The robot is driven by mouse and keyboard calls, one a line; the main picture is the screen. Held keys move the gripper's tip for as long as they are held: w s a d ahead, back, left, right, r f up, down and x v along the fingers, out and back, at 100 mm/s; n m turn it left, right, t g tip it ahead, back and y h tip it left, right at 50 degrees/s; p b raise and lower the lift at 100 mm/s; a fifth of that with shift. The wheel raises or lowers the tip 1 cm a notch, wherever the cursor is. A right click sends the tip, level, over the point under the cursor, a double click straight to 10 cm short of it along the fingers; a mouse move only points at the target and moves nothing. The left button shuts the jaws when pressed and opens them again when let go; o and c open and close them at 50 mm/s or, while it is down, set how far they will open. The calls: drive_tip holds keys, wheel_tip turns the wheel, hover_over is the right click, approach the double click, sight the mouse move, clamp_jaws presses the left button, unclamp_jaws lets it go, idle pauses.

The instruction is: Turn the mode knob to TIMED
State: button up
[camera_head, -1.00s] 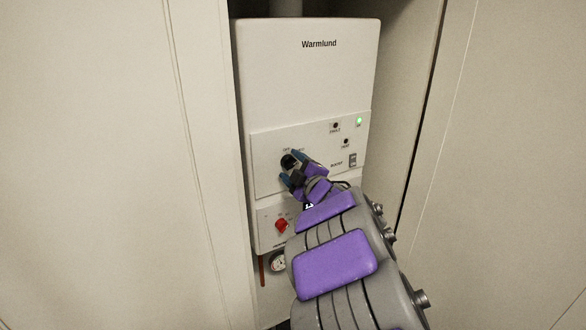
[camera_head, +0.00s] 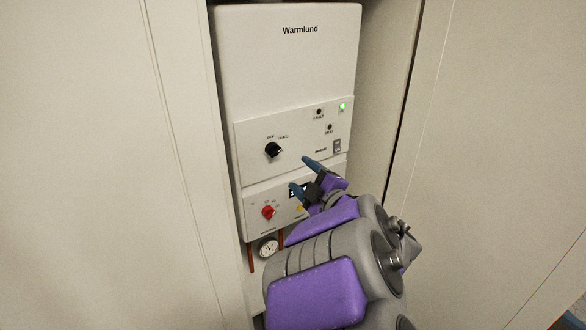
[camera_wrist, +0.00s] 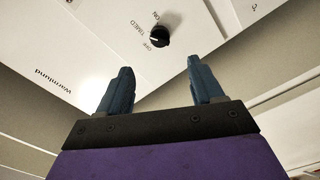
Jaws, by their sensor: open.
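The mode knob (camera_head: 273,150) is a round black knob on the white front panel of the Warmlund unit (camera_head: 290,75). In the wrist view the knob (camera_wrist: 159,37) has a pale mark on its face, towards the side with the OFF and TIMED labels. I cannot tell exactly which label it points at. The ON label is further round. My gripper (camera_head: 302,174) is open and empty, to the lower right of the knob and clear of it. In the wrist view its two blue fingers (camera_wrist: 160,70) are spread, with the knob beyond the gap.
A round gauge (camera_head: 267,247) and copper pipes are below. A rocker switch (camera_head: 337,146) and a green light (camera_head: 342,106) are at right. Pale cabinet walls flank the unit closely.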

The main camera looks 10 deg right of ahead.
drive_tip(key=shift+b+v, duration=1.65)
drive_tip(key=shift+v, duration=0.6)
drive_tip(key=shift+f, duration=0.15)
drive_tip(key=shift+w, duration=0.1)
